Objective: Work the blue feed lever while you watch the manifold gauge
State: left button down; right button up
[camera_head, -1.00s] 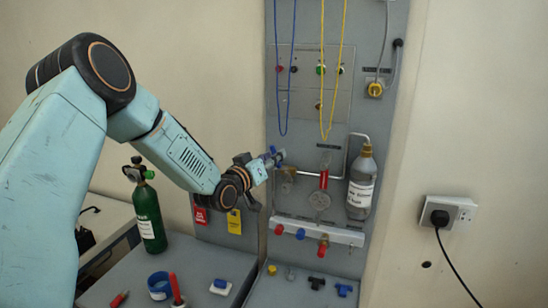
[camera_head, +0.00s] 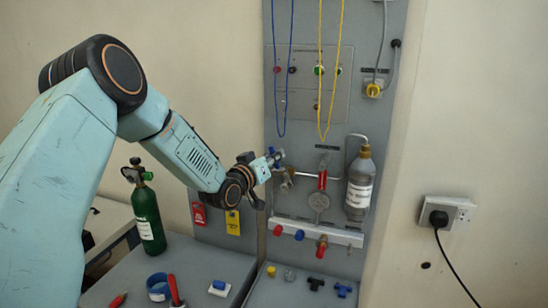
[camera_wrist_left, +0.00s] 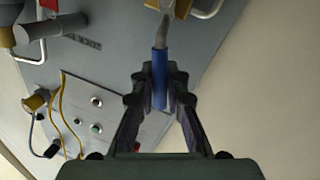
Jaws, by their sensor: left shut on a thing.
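My left gripper (camera_head: 274,160) reaches in from the left to the grey panel and is shut on the blue feed lever. In the left wrist view the blue lever (camera_wrist_left: 159,82) stands between the two fingers (camera_wrist_left: 159,72), with a grey metal stem beyond it. In the head view the gripper covers most of the lever, beside a brass fitting (camera_head: 287,184). A round grey dial (camera_head: 319,201), seemingly the manifold gauge, sits below a red handle (camera_head: 322,179). Its reading is too small to tell. My right gripper is not in view.
A grey bottle (camera_head: 360,184) hangs right of the dial. A white rail (camera_head: 337,236) with red and blue knobs runs below. Blue (camera_head: 273,70) and yellow (camera_head: 320,75) cords hang above. A green cylinder (camera_head: 148,215) stands on the bench at left.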

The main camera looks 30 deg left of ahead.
pick_arm(q)
jog(key=shift+f, duration=0.2)
dwell(0.3)
jog(key=m, duration=0.1)
jog(key=d+m+p, duration=0.1)
jog(key=shift+w+d+r+m+g+p, duration=0.2)
jog(key=shift+d+m+g+p, duration=0.1)
jog(key=shift+w+d+f+m, duration=0.1)
jog(key=shift+d+f+m, duration=0.1)
jog(key=shift+d+m, duration=0.45)
jog(key=shift+a, duration=0.2)
jog(key=c, duration=1.7)
grip_release()
jog(key=shift+c, duration=0.2)
jog(key=o, duration=0.4)
jog(key=shift+r, duration=0.3)
